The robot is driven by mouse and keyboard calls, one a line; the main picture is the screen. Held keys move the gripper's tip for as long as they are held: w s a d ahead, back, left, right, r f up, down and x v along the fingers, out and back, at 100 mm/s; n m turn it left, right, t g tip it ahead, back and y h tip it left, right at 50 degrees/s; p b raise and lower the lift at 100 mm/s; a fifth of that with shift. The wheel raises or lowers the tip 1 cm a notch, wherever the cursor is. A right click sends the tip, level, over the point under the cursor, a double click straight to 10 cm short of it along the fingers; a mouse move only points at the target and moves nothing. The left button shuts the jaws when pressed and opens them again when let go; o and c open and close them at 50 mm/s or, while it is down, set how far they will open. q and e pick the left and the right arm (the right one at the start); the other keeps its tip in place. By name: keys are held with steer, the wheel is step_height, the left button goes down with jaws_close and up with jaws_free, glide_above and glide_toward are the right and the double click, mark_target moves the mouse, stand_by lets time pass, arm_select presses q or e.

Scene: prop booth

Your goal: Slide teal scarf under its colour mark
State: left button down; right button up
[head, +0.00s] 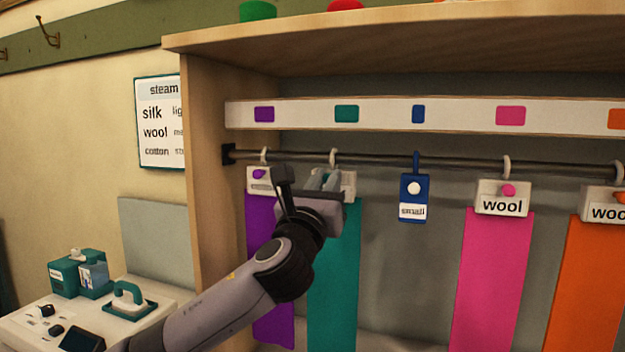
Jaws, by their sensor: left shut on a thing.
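The teal scarf (335,285) hangs from the rail by a white hook and holder (349,187). Its teal colour mark (347,113) is on the white strip above the rail. The scarf's hook is below the left edge of that mark, a little left of its middle. My left gripper (322,181) is shut on the teal scarf's holder, and its fingers and wrist hide much of the holder and part of the scarf. My right gripper is not in view.
The purple scarf (268,325) hangs close at left, partly behind my arm. A small blue tag (414,190) hangs at right, with a gap between. Pink (495,280) and orange (597,280) scarves hang further right. A wooden side panel (205,190) bounds the left.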

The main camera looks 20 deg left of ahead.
arm_select(q)
steer(key=shift+d, duration=1.15)
steer(key=c, duration=1.1)
jaws_free()
steer(key=shift+o, duration=0.2)
steer(key=shift+s+f, duration=0.1)
steer(key=shift+s, duration=0.05)
steer(key=b+v, duration=0.1)
steer(key=v, duration=0.6)
